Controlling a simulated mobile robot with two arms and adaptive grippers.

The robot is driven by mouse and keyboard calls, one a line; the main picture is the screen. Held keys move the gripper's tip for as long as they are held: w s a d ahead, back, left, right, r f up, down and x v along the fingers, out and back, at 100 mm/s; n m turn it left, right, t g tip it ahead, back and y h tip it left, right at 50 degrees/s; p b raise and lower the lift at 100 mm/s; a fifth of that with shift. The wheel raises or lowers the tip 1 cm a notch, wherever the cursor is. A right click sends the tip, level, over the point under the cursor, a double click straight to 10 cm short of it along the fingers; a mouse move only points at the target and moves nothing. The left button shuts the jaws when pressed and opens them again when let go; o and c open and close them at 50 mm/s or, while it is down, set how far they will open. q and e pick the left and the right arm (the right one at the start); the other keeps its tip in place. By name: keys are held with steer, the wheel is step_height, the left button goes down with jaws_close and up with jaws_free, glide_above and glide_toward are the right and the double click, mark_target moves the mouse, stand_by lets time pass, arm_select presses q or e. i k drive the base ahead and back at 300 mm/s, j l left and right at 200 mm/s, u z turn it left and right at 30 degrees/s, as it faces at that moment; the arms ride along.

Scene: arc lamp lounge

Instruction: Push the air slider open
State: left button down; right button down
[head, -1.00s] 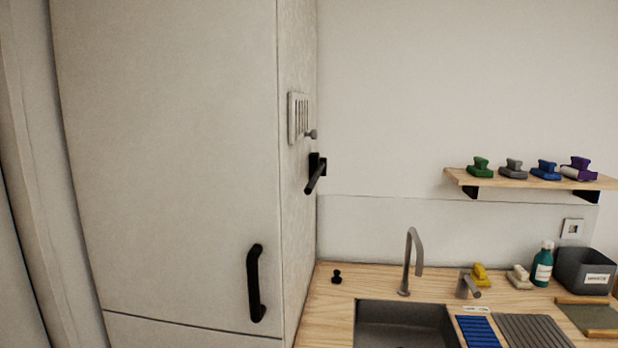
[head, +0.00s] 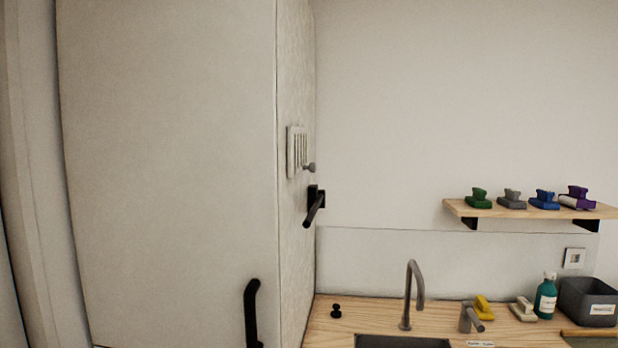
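The air slider is a pale slotted vent plate (head: 296,152) on the narrow side face of the tall cabinet, seen at a steep angle. A small grey round knob (head: 310,168) sticks out at its lower right. The slots look dark and narrow; I cannot tell from here how far the slider stands open. Neither of my grippers is in the head view, and nothing touches the vent or its knob.
A black lever handle (head: 315,206) juts out just below the vent. The tall cabinet (head: 170,170) has a black pull handle (head: 252,315). Right of it are a wooden counter (head: 380,318), a tap (head: 410,295) and a shelf (head: 500,210) holding several coloured brushes.

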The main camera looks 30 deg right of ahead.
mark_target(312, 167)
steer(key=i+l, duration=0.1)
steer(key=l, duration=0.3)
steer(key=i+l, duration=0.15)
steer(key=l, duration=0.25)
steer(key=i+l, duration=0.1)
steer(key=l, duration=0.3)
